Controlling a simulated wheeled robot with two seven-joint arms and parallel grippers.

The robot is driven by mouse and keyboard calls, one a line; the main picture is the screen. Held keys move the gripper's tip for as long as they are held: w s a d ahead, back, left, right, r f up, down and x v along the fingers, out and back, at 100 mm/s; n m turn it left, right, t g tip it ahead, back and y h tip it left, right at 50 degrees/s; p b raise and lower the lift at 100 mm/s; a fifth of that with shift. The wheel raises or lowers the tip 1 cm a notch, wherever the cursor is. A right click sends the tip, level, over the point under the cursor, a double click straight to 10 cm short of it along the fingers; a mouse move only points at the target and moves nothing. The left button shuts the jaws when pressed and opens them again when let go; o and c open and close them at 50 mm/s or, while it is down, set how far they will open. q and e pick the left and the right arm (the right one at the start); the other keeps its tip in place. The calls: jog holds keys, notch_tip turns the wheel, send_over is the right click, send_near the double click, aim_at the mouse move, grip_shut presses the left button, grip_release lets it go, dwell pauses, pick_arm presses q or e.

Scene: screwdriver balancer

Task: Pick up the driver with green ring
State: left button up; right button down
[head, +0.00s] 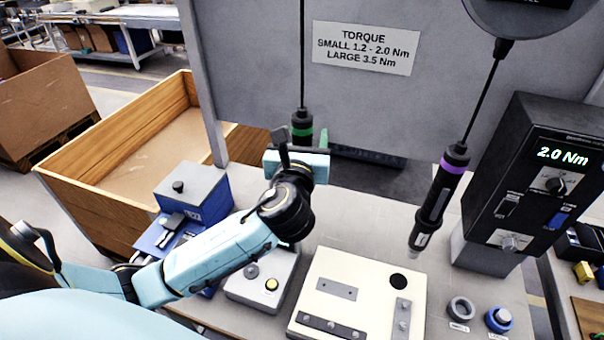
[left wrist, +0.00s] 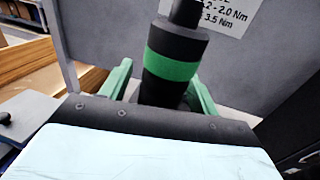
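The driver with the green ring (head: 302,129) hangs on a cable in front of the grey panel in the head view. In the left wrist view the dark driver (left wrist: 172,62) with its green band stands close and nearly upright. My left gripper (head: 294,150) is at the driver's handle, and its body hides the lower part. In the left wrist view the green fingers of my left gripper (left wrist: 162,84) stand either side of the driver. A gap shows at the left finger; contact at the right finger is unclear. My right gripper is not in view.
A second driver with a purple ring (head: 440,190) hangs at the right, beside the black torque unit (head: 535,180) reading 2.0 Nm. A cream plate (head: 355,280) and a button box (head: 262,280) lie on the table. A blue box (head: 195,192) stands left.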

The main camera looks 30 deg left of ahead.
pick_arm(q)
grip_shut()
jog(key=shift+r, duration=0.15)
